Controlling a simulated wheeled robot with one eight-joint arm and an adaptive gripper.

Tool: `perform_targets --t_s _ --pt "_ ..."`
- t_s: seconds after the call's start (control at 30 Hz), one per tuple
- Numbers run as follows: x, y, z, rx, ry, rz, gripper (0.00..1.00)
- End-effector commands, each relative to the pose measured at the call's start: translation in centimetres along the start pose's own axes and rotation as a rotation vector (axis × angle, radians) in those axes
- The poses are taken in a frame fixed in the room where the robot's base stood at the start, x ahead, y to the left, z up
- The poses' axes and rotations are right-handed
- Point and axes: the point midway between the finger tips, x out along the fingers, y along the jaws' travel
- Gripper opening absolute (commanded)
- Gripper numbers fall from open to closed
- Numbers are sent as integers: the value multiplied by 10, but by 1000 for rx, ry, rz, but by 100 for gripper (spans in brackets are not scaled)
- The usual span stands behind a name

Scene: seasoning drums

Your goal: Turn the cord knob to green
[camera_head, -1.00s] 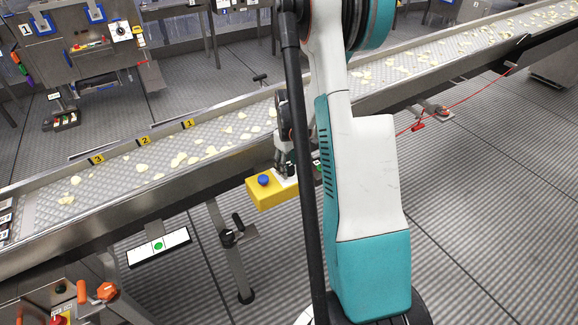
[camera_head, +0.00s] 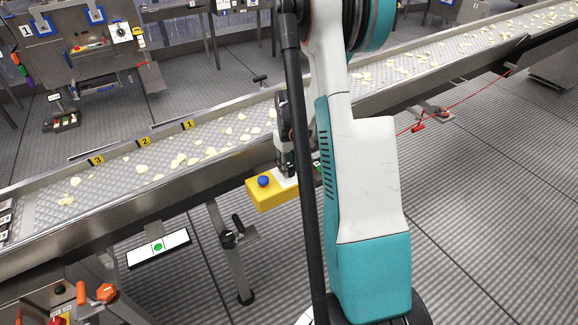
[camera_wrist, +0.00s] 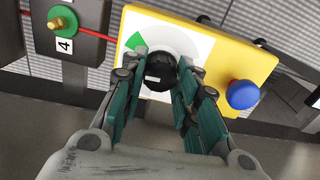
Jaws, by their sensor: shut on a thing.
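The cord knob (camera_wrist: 160,70) is a black round knob on a yellow box (camera_wrist: 195,30) in the wrist view. Behind it is a white dial face with a green sector (camera_wrist: 134,41) at the upper left and a grey area at the upper right. My gripper (camera_wrist: 164,80) is shut on the knob, with one teal finger on each side of it. In the head view the yellow box (camera_head: 267,199) hangs at the conveyor's near side; my arm hides the knob there.
A blue button (camera_wrist: 242,94) sits on the box, right of the knob. A grey box with a green knob (camera_wrist: 62,20) and a red cord (camera_wrist: 92,32) lies to the left. The conveyor (camera_head: 120,195) carrying pale chips runs just beyond my arm.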

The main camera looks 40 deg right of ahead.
Motion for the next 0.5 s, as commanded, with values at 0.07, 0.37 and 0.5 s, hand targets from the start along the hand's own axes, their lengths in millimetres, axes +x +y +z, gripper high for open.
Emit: perform_targets --t_s 0.07,0.37,0.5 --pt "0 0 0 60 0 0 4" --pt "0 0 0 310 0 0 4" --pt "0 0 0 409 0 0 4"
